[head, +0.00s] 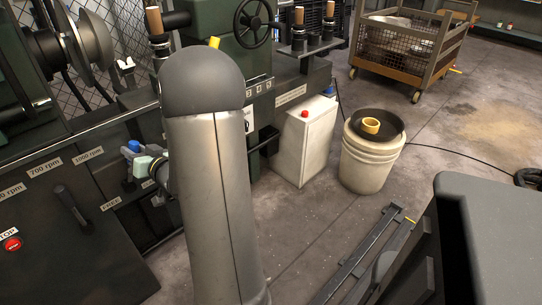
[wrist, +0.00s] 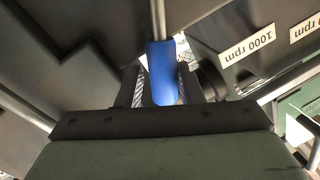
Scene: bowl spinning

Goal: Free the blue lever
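The blue lever shows in the wrist view as a blue handle (wrist: 162,75) on a thin metal rod that runs up out of the picture. My gripper (wrist: 160,84) has one dark finger on each side of the handle, with narrow gaps beside it. The fingers look open around it, and I see no clear contact. In the head view a small blue piece (head: 134,146) shows at the machine's front, beside a pale teal piece. My arm covers much of that area, and the fingers are not clear there.
The machine front carries rpm labels (head: 88,156), a black lever (head: 72,207) and a red stop button (head: 12,244). A white bucket (head: 366,160), a pale cabinet (head: 304,145) and a wire cart (head: 405,48) stand to the right. The floor between has free room.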

